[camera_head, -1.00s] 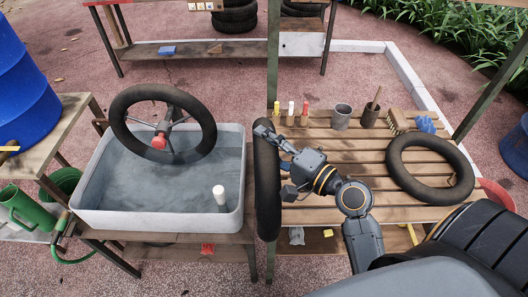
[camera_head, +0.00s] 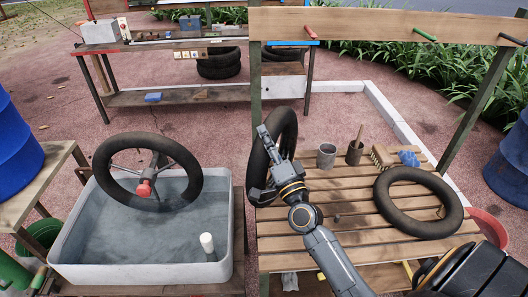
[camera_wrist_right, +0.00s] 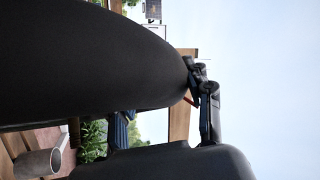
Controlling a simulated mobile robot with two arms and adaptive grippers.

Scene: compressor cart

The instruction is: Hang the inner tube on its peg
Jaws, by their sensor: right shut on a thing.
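The tube hangs roughly upright above the left part of the slatted bench. It fills much of the right wrist view (camera_wrist_right: 90,60), where a fingertip shows at its edge. A wooden board (camera_head: 370,24) above the bench carries a red peg (camera_head: 311,31), a green peg (camera_head: 425,35) and a dark peg (camera_head: 512,39), all bare. The tube is below and left of the red peg, apart from it. My left gripper is not in view.
A second black tube (camera_head: 381,205) lies flat on the slatted bench (camera_head: 330,222). At left, a tyred wheel (camera_head: 105,165) sits in a water basin (camera_head: 62,235). A post (camera_head: 254,85) rises close to the held tube.

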